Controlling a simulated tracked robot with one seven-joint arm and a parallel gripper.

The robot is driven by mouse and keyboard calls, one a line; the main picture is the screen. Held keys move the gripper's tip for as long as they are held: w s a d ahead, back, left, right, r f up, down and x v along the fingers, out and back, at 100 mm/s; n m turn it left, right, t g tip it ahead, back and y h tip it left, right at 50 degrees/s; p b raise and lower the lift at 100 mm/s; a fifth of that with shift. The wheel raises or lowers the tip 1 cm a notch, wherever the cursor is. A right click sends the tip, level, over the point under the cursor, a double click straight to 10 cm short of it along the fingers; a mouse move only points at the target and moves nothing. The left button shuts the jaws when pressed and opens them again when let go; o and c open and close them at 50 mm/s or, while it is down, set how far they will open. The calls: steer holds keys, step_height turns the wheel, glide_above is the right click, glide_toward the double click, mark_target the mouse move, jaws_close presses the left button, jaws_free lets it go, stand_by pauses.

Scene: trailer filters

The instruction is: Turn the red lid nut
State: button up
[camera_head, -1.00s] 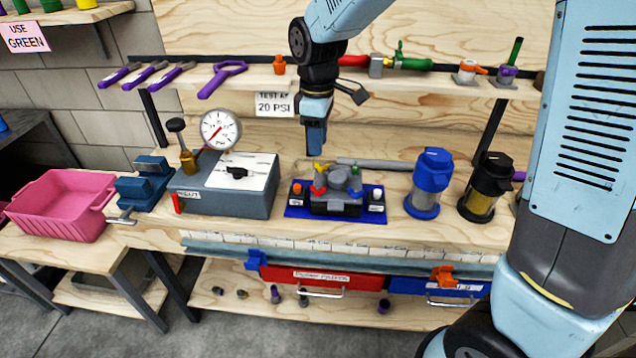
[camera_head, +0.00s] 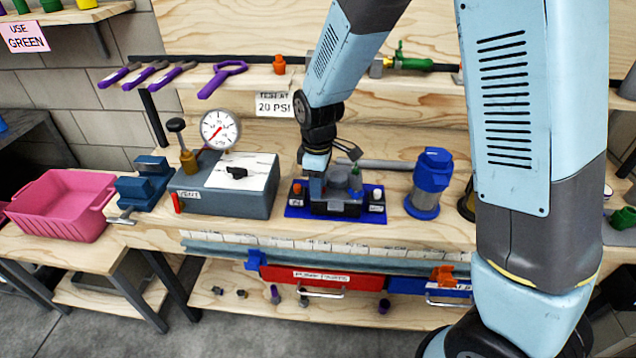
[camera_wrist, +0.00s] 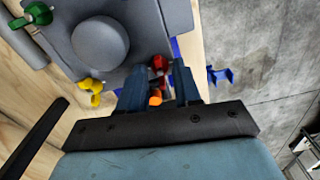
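The red lid nut (camera_wrist: 159,63) shows in the wrist view at the edge of the grey lid (camera_wrist: 120,45). My gripper (camera_wrist: 160,72) is open, with its two dark blue fingers on either side of the red nut and gaps still visible. Contact cannot be told. In the head view my gripper (camera_head: 315,185) is down at the left front of the lidded unit and hides the red nut. A yellow nut (camera_wrist: 91,86) and a green nut (camera_wrist: 38,13) sit at other lid corners. An orange part (camera_wrist: 155,97) shows between the fingers, nearer the wrist.
The unit stands on a blue mat (camera_head: 296,211). A blue-topped jar (camera_head: 430,182) is to its right, and a grey test box (camera_head: 228,203) with a gauge (camera_head: 219,130) to its left. A shelf (camera_head: 235,100) with tools runs behind. A pink bin (camera_head: 62,205) is far left.

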steer(key=shift+c, duration=0.2)
jaws_close()
